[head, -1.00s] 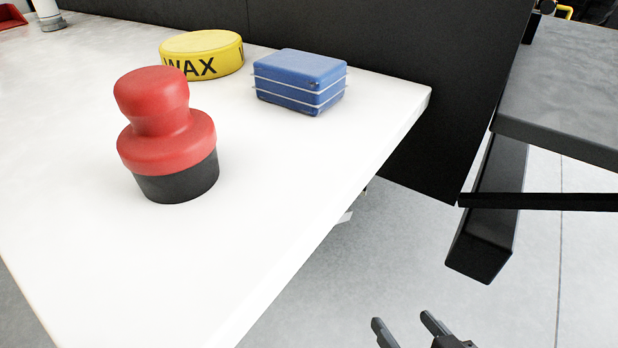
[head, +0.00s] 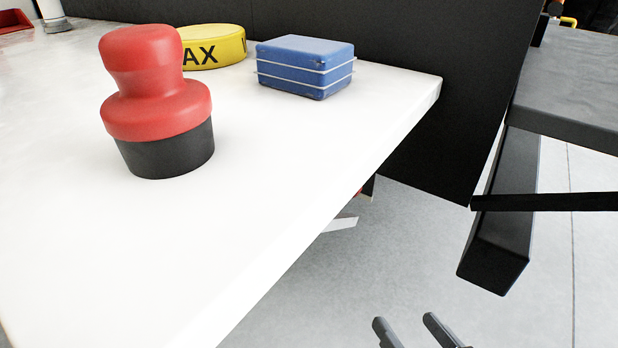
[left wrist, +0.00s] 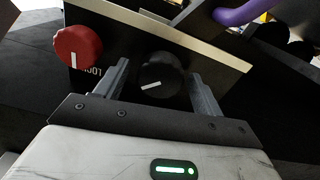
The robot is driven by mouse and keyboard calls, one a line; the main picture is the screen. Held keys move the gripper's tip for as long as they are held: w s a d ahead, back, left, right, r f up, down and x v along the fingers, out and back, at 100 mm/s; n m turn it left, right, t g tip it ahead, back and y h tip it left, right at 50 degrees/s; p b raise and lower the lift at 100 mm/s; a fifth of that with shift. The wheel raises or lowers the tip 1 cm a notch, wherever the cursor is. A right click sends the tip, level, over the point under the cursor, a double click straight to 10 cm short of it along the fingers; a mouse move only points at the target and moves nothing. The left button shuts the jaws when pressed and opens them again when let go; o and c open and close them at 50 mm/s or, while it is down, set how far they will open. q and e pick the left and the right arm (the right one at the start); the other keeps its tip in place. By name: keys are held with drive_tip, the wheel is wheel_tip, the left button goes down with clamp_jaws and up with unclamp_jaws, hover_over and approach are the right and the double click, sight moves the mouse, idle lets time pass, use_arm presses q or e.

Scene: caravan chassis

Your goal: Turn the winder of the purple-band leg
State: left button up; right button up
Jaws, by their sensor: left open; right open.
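In the left wrist view a black round knob (left wrist: 160,74) with a white mark sits on a dark panel, between the fingers of my left gripper (left wrist: 160,70). The fingers are open, one on each side of the knob; I cannot tell whether they touch it. A purple curved band (left wrist: 242,11) shows at the top right of that view. I cannot tell whether this knob belongs to the purple-band leg. My right gripper (head: 405,321) is open and empty above the floor at the bottom of the head view. My left gripper is outside the head view.
A red knob (left wrist: 78,46) sits left of the black one. In the head view a white bench (head: 280,170) carries a red-handled black-based object (head: 155,100), a yellow wax tin (head: 215,48) and a blue box (head: 305,66). A black beam (head: 500,225) hangs at right. Floor between is clear.

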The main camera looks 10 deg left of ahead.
use_arm(q)
drive_tip(key=shift+w, duration=0.1)
drive_tip(key=c, duration=1)
use_arm(e)
drive_tip(key=shift+w+r, duration=0.1)
drive_tip(key=shift+r, duration=0.25)
drive_tip(key=shift+f, duration=0.1)
